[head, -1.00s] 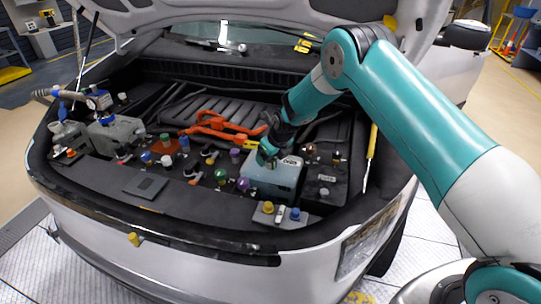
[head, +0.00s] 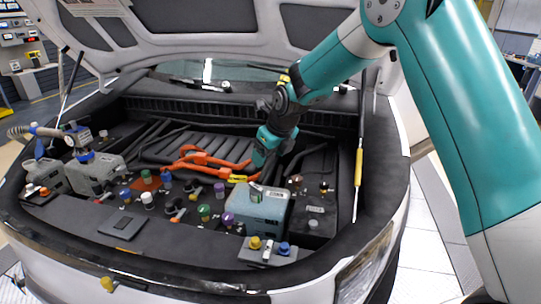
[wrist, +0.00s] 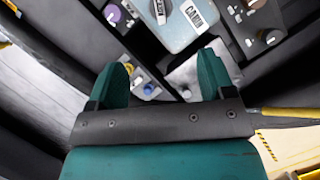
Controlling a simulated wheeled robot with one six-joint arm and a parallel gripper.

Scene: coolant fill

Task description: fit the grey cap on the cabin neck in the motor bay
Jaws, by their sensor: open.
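The cabin tank (head: 258,214) is a pale blue-grey box at the front right of the motor bay. Its "CABIN" label shows in the wrist view, where the tank (wrist: 178,38) is at the top. A grey cap-like piece with a white mark (head: 256,192) stands on the tank's neck; it also shows in the wrist view (wrist: 158,12). I cannot tell how firmly it is seated. My gripper (head: 257,175) is just above and behind it, pointing down. In the wrist view my gripper (wrist: 162,75) has its fingers wide apart with nothing between them.
A small plate (head: 246,256) with yellow, pale and blue pieces sits in front of the tank. A purple cap (head: 228,220) is to its left, a dark box (head: 314,212) to its right. Orange cables (head: 200,157) run behind. The raised hood (head: 215,45) hangs above.

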